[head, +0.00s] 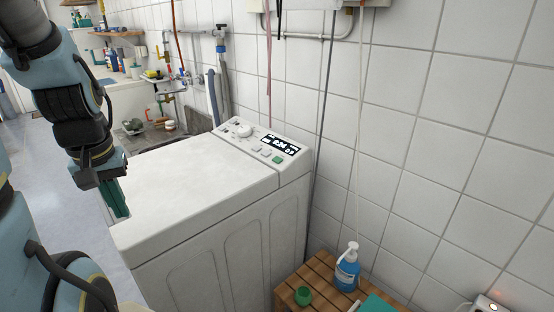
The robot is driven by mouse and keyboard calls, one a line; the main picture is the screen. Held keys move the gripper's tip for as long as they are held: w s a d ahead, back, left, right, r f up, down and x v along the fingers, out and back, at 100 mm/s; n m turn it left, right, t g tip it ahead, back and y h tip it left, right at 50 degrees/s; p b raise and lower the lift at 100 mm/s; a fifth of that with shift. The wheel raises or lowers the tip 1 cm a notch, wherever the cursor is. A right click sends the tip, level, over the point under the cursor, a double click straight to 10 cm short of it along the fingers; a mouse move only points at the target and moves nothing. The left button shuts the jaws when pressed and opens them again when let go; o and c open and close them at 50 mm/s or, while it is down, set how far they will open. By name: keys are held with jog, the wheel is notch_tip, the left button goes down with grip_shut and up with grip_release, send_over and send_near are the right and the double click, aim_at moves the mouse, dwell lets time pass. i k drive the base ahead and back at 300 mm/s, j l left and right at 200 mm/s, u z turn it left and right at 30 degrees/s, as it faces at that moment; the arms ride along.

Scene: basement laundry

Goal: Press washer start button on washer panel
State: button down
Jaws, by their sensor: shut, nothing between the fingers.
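The white washer (190,190) stands against the tiled wall in the head view. Its panel (250,136) runs along the top at the back, with a round knob (240,130), a dark display (280,145) and several small buttons. A green button (278,159) sits near the panel's right end, below the display. My gripper (122,214) is shut and empty, pointing down at the washer's left front edge, well apart from the panel. I cannot tell whether it touches the washer. Nothing covers the panel.
A wooden slatted stand (318,276) at the washer's right holds a blue pump bottle (347,268) and a green cup (303,296). Hoses (222,85) and pipes run down the wall behind. A sink (155,137) lies beyond the washer. The space above the washer lid is clear.

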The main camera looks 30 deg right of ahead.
aim_at(277, 159)
jog(key=k+l+u, duration=0.65)
jog(key=u, duration=0.2)
jog(key=k+l+u, duration=0.15)
jog(key=k+u, duration=0.25)
